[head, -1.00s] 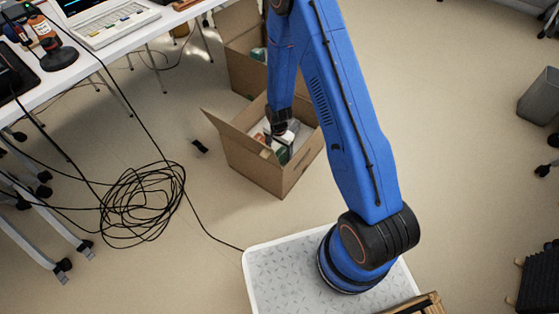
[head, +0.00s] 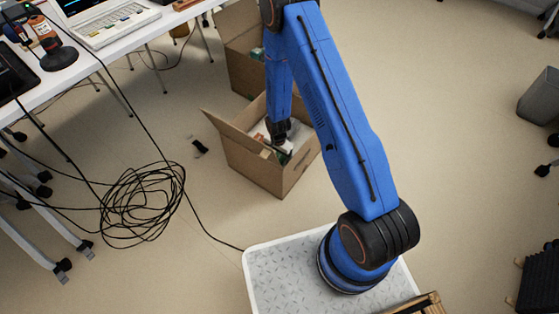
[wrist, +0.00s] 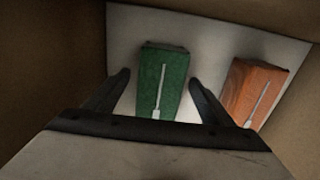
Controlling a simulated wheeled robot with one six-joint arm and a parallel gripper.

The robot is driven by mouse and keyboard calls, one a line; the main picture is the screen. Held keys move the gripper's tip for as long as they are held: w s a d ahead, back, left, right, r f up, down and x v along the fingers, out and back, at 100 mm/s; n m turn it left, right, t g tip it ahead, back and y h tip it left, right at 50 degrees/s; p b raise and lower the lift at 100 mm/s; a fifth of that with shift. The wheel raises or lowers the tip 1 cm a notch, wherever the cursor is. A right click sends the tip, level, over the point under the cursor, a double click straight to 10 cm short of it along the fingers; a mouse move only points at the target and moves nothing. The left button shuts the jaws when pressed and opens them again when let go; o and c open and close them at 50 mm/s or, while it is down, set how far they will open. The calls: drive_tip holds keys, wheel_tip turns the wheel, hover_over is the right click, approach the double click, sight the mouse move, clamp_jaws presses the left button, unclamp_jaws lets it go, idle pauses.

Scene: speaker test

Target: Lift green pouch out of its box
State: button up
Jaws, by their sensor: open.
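The green pouch (wrist: 163,82) lies on a white surface inside the cardboard box (head: 246,166), with a pale stripe down its middle. In the wrist view my gripper (wrist: 159,82) is open, with one dark finger on each side of the pouch and a gap showing on both sides. In the head view my gripper (head: 284,148) reaches down into the box, and the pouch can hardly be made out there. How far the fingertips are above the white surface is hard to tell.
An orange pouch (wrist: 256,92) lies to the right of the green one, close to my right finger. Box walls surround them. A second open box (head: 245,62) stands behind. A tangle of black cable (head: 142,203) lies on the floor at left, near a white table (head: 100,62).

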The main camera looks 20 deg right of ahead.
drive_tip(key=shift+c, duration=0.4)
drive_tip(key=c, duration=1.1)
drive_tip(key=shift+r, duration=0.15)
wheel_tip(320, 180, up, 10)
drive_tip(key=shift+f, duration=0.1)
wheel_tip(320, 180, up, 30)
drive_tip(key=shift+r, duration=0.1)
idle(0.9)
